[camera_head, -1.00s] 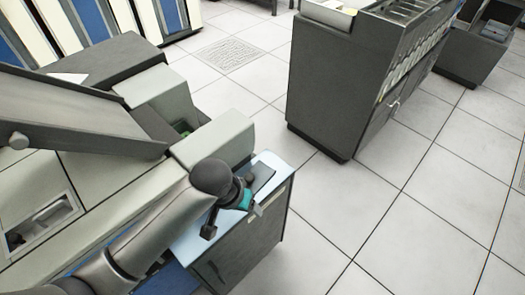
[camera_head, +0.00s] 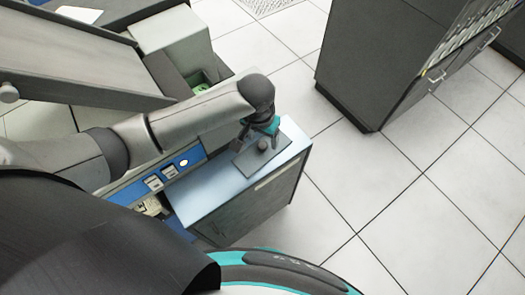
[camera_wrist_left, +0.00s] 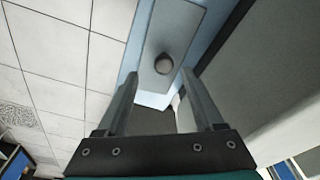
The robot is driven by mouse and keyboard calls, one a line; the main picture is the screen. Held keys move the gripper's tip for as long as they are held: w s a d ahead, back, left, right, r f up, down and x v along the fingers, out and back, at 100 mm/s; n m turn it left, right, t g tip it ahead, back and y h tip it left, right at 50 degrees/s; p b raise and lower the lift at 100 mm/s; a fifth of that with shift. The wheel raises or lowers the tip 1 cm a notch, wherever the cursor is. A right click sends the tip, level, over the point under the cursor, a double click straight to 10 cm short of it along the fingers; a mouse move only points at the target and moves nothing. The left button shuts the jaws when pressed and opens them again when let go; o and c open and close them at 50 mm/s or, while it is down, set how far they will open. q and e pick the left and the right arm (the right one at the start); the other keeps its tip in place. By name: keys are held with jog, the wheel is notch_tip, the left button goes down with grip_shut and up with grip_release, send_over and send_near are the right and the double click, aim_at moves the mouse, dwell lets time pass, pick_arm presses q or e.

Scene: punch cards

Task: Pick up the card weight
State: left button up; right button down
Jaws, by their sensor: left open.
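The card weight (camera_head: 252,160) is a flat grey plate with a round dark knob, lying on the pale blue top of the cabinet (camera_head: 205,190). In the left wrist view the card weight (camera_wrist_left: 178,32) lies ahead, its knob just past and between the fingertips. My left gripper (camera_head: 258,134) is over the plate, close to the knob, in the head view. It also shows in the left wrist view (camera_wrist_left: 159,82), fingers spread, with nothing between them. I cannot tell its exact height above the knob. My right gripper is not in view.
The grey card machine (camera_head: 85,70) stands left of the cabinet, with a blue button panel (camera_head: 165,175) beside the blue top. A dark cabinet (camera_head: 395,60) stands at the upper right. Open tiled floor (camera_head: 420,210) lies to the right.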

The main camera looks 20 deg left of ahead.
aim_at(262, 145)
pick_arm(q)
jog(key=shift+w+f, duration=0.15)
jog(key=shift+f, duration=0.4)
jog(key=f, duration=0.1)
jog(key=f+b, duration=0.1)
jog(key=f, duration=0.1)
jog(key=w+f+b, duration=0.1)
jog(key=shift+a+f, duration=0.2)
jog(key=shift+f, duration=0.15)
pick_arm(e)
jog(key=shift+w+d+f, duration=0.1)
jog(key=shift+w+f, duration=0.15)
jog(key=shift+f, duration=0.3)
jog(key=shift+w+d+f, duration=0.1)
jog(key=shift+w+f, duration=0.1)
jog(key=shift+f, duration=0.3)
pick_arm(q)
jog(key=shift+c, duration=0.3)
grip_shut()
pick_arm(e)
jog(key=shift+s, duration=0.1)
